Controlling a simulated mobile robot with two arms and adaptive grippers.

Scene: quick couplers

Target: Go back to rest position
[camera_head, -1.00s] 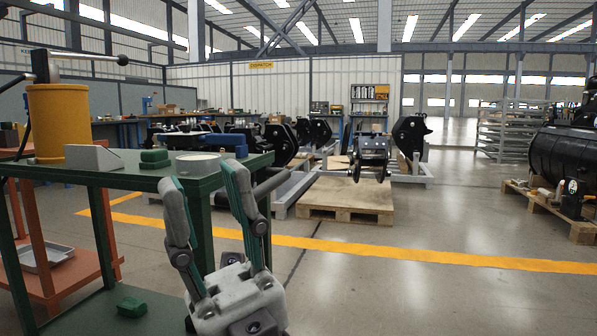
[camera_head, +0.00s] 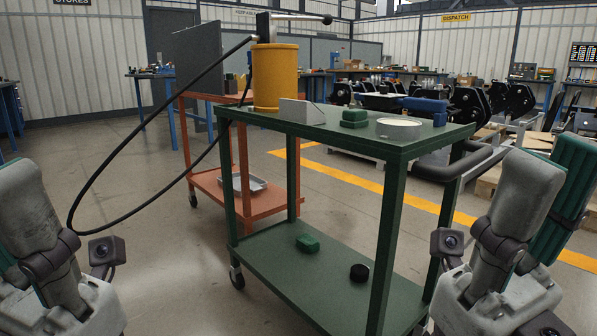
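My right gripper (camera_head: 548,165) is at the lower right, upright and empty. Its grey near finger stands apart from the far finger with a green pad. My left gripper (camera_head: 25,185) is at the lower left edge, partly cut off; one grey finger shows clearly, so its opening cannot be told. Both are in front of the green cart (camera_head: 390,142), on either side, touching nothing I can see. On the cart top stand a yellow cylinder pump (camera_head: 275,80), a grey wedge-shaped block (camera_head: 301,111), a green block (camera_head: 355,118), a pale round disc (camera_head: 400,122) and a blue part (camera_head: 425,106).
A black hose (camera_head: 112,160) loops from the pump toward my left gripper. The cart's lower shelf (camera_head: 320,282) holds a green piece (camera_head: 307,243) and a black piece (camera_head: 358,272). An orange cart (camera_head: 262,203) with a metal tray (camera_head: 244,183) stands behind. Floor at left is open.

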